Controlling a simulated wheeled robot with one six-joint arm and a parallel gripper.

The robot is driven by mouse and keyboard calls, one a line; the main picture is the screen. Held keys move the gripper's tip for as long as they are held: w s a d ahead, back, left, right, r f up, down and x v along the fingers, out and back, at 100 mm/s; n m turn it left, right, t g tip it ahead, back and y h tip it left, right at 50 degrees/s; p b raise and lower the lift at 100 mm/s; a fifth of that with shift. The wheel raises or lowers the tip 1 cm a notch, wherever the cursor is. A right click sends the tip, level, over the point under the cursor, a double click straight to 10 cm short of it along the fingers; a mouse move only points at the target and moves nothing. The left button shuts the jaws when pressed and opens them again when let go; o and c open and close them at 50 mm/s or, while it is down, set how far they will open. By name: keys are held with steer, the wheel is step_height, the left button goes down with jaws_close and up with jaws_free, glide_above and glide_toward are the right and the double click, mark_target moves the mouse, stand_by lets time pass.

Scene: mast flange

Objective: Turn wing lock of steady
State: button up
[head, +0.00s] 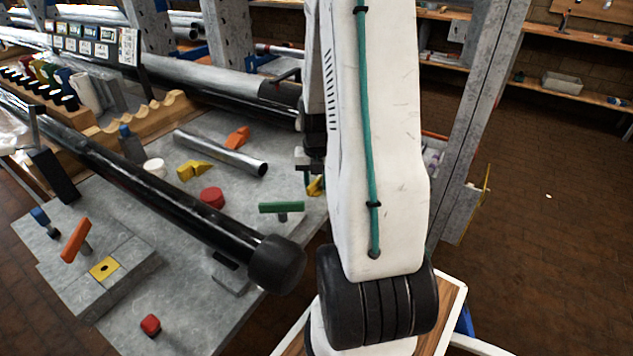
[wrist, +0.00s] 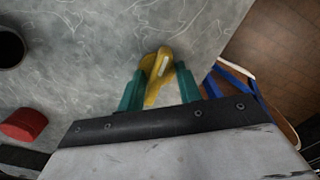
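A yellow wing-shaped handle (wrist: 158,75) stands at the edge of the grey table, between the two teal fingers of my gripper (wrist: 159,76) in the wrist view. The fingers are apart; grey table shows between the handle and the right finger. The left finger is very close to the handle, and I cannot tell whether it touches. In the head view only a bit of the yellow handle (head: 316,186) shows beside my arm, which hides most of the gripper. A green T-handle (head: 281,208) and an orange T-handle (head: 75,240) stand elsewhere on the table.
A long black bar (head: 150,190) with a thick round end crosses the table. A silver tube (head: 220,153), a red knob (head: 212,197), a yellow block (head: 194,170) and an orange block (head: 237,138) lie nearby. A grey post (head: 478,120) stands right of my arm.

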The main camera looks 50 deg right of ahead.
steer(key=shift+s+a, duration=0.1)
steer(key=shift+a, duration=0.1)
steer(key=shift+d+r, duration=0.15)
steer(key=shift+r, duration=2.35)
steer(key=m, duration=0.3)
steer(key=shift+s+a, duration=0.15)
steer(key=shift+a, duration=0.1)
steer(key=s+a+r+m, duration=0.4)
steer(key=a+r+m, duration=0.3)
steer(key=a, duration=0.3)
steer(key=s+a+r+m, duration=0.4)
steer(key=a+r+m, duration=0.3)
steer(key=a, duration=0.3)
steer(key=s+a+r+m+t, duration=0.1)
steer(key=s+a+r+m, duration=0.2)
steer(key=a+r+m, duration=0.4)
steer(key=a+m, duration=0.1)
steer(key=a, duration=0.2)
steer(key=shift+s, duration=0.4)
